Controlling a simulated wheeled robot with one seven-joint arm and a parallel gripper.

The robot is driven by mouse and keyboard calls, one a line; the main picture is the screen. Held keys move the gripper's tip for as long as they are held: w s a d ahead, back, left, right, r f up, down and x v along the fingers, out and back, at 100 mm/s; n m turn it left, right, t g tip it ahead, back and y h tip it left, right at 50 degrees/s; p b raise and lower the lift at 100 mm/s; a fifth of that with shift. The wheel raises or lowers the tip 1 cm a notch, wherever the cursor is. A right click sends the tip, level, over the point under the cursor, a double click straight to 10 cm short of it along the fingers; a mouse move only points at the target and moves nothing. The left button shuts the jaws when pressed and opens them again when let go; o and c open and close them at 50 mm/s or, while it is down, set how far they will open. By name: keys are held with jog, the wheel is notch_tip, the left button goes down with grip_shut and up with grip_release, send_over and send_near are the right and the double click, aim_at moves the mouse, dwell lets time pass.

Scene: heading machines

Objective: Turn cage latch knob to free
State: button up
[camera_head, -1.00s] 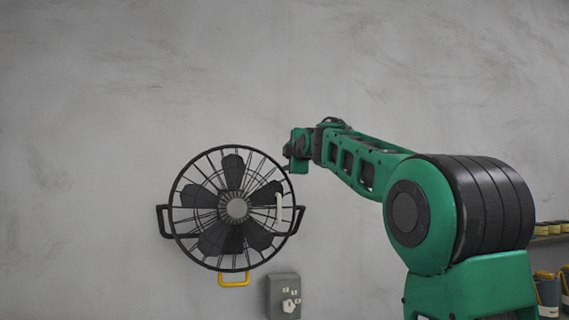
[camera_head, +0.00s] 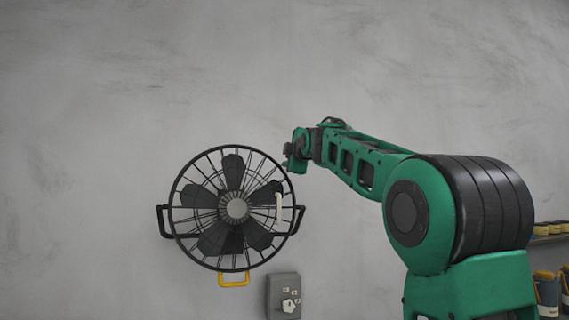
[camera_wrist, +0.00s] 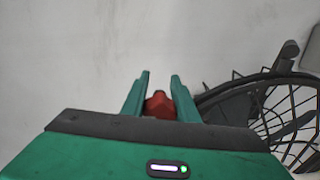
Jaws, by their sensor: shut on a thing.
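A red knob (camera_wrist: 158,104) shows between the two green fingers of my gripper (camera_wrist: 160,78) in the wrist view. My gripper is shut on the knob. The fingers stand on either side of it, and its lower part is hidden behind the gripper body. In the head view my gripper (camera_head: 288,160) is at the upper right rim of the round black fan cage (camera_head: 176,168). The knob cannot be made out there. The cage also shows at the right of the wrist view (camera_wrist: 300,78), close beside the gripper.
Black side handles (camera_head: 161,222) and a yellow handle (camera_head: 233,282) stick out from the cage. A pale bar handle (camera_head: 279,208) is on its right side. A grey control box (camera_head: 284,296) is below it on the wall. The wall above is clear.

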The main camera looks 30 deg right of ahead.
jog(key=shift+w+a+f+m, duration=0.1)
jog(key=shift+f+m, duration=0.05)
jog(key=shift+m, duration=2.6)
jog(key=shift+a+f+m, duration=0.1)
jog(key=shift+f+m, duration=0.05)
jog(key=shift+m, duration=2.55)
jog(key=shift+w+a+f+m, duration=0.1)
jog(key=shift+f+m, duration=0.05)
jog(key=shift+m, duration=2.6)
jog(key=o, duration=1.1)
jog(key=shift+c, duration=0.2)
jog(key=shift+r, duration=0.1)
jog(key=shift+s+a+r, duration=0.1)
jog(key=shift+s, duration=0.1)
